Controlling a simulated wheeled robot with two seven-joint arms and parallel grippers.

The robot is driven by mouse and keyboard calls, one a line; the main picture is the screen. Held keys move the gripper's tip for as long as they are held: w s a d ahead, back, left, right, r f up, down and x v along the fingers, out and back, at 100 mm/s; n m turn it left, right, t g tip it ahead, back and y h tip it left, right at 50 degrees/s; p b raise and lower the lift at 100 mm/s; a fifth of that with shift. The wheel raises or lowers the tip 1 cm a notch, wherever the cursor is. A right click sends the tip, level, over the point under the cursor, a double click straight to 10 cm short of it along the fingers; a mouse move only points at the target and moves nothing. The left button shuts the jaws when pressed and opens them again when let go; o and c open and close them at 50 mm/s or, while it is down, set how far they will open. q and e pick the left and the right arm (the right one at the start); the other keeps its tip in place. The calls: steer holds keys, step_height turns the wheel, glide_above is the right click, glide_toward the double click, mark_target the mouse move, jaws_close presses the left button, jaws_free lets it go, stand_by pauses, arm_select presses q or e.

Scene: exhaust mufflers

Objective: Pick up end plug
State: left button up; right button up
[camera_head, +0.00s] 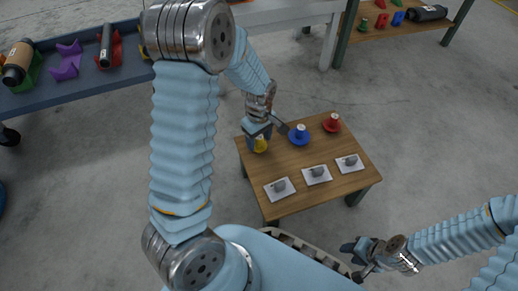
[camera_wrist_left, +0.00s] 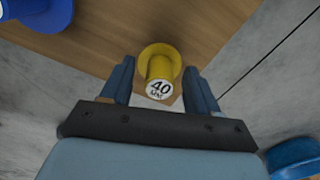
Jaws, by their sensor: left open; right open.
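A yellow end plug (camera_wrist_left: 158,68) with a round flange and a white face marked "40 MM" stands on the small wooden table; in the head view it shows partly (camera_head: 261,146) at the table's left corner. My left gripper (camera_wrist_left: 160,72) is open, its fingers on either side of the plug, with visible gaps; in the head view the gripper (camera_head: 258,136) partly covers the plug. A blue plug (camera_head: 299,137) and a red plug (camera_head: 331,123) stand to the right along the far edge. My right gripper (camera_head: 356,256) is open and empty, low at the right, away from the table.
The wooden table (camera_head: 290,165) also carries three white pads (camera_head: 280,189) with small grey parts along its near side. A long bench (camera_head: 75,82) with mufflers and coloured holders stands at the upper left. A shelf (camera_head: 400,30) stands at the upper right. Grey floor lies clear around the table.

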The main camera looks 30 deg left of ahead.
arm_select(q)
steer(key=shift+f, duration=0.35)
steer(key=shift+r, duration=0.1)
jaws_close()
steer(key=shift+r, duration=0.1)
